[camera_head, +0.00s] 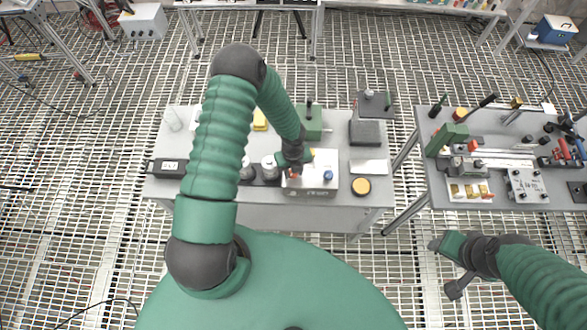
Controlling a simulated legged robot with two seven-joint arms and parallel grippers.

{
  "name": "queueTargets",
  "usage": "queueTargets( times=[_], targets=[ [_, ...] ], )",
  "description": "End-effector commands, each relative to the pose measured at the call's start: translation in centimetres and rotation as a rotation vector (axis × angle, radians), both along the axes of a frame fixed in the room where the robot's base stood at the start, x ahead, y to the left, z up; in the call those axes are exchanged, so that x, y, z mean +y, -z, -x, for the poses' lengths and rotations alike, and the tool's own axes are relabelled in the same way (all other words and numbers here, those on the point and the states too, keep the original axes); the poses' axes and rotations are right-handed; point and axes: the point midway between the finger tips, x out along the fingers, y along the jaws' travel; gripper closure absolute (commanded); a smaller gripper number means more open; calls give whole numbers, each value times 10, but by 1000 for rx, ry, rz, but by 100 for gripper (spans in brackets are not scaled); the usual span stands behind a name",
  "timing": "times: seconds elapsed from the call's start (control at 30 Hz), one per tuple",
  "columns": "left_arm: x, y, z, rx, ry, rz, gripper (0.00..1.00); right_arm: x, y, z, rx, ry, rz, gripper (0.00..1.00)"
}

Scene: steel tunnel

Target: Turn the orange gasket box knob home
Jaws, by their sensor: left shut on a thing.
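The gasket box (318,185) is a pale box near the front edge of the middle table. An orange-red knob (293,177) is on its left part, and a blue knob (328,175) is on its right part. My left gripper (295,168) reaches down over the box from behind and is shut on the orange-red knob. The gripper and wrist partly cover the knob, so its turn angle cannot be read. My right gripper (446,265) hangs over the floor grating at lower right, apart from both tables.
On the middle table (222,200), grey round parts stand left of the box and a yellow-topped disc (361,186) right of it. A green block (312,122) and a dark block (365,132) stand behind. A second table (480,205) with fixtures is at right.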

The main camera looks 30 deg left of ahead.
Motion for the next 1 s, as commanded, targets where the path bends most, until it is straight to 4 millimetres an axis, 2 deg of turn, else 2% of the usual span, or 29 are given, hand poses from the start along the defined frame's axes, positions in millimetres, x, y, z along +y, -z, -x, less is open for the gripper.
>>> queueTargets(
  times=[0.03,0.4,0.9,0.93,1.0],
  targets=[
    [3,-6,-7,-16,28,-5,100,0,-4,0,0,0,0,46],
    [3,-5,-7,-15,173,-5,100,0,-9,0,0,0,0,46],
    [3,-4,-7,-15,191,-6,100,0,-9,0,0,0,0,46],
    [3,-4,-7,-15,191,-6,65,0,-9,0,0,0,0,46],
    [3,-4,-7,-14,190,-5,56,0,-9,0,0,0,0,46]
  ],
)
